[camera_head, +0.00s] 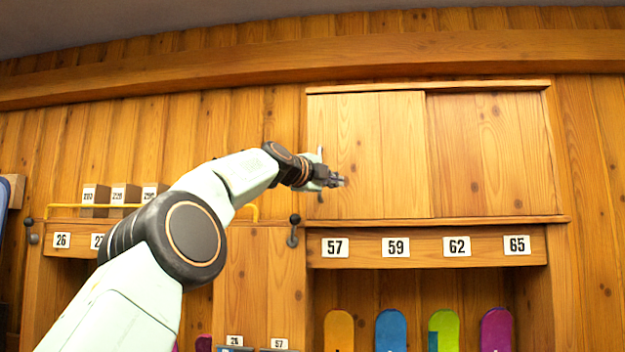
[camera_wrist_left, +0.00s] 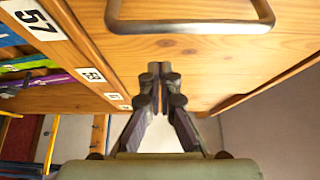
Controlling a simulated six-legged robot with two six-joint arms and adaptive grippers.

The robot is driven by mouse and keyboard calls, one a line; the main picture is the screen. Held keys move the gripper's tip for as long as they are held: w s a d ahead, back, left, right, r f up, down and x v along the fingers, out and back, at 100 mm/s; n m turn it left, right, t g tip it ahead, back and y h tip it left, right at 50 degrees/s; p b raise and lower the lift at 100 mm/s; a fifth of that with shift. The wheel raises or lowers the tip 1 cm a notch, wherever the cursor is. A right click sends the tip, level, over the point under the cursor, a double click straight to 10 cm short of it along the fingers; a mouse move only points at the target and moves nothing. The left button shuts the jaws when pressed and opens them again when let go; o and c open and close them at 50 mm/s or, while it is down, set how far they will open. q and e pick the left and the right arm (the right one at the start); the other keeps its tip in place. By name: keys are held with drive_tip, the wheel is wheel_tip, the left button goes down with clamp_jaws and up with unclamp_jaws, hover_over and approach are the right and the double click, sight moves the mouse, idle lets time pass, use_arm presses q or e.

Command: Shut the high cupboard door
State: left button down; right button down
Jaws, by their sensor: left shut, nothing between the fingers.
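The high cupboard has a pale wooden door (camera_head: 385,150) covering its left half in the head view. A slightly darker wooden panel (camera_head: 490,150) fills the right half and looks set a little behind it; I cannot tell whether it is a second door. My left gripper (camera_head: 340,181) is shut and empty, in front of the door's left part. A grey metal bar handle (camera_wrist_left: 190,25) shows in the wrist view, above the fingertips (camera_wrist_left: 158,70) and apart from them. In the head view the arm partly hides the handle. Whether the fingertips touch the wood is unclear. My right gripper is out of view.
A ledge with number plates (camera_head: 397,246) runs below the cupboard, over a bay with several coloured boards (camera_head: 391,330). Small numbered boxes (camera_head: 125,195) and a yellow rail (camera_head: 75,206) are at the left. A thick beam (camera_head: 300,60) runs above.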

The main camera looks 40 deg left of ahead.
use_arm(q)
drive_tip(key=s+d+b, duration=0.1)
drive_tip(key=s+b, duration=0.5)
drive_tip(key=s, duration=0.3)
drive_tip(key=shift+s, duration=0.4)
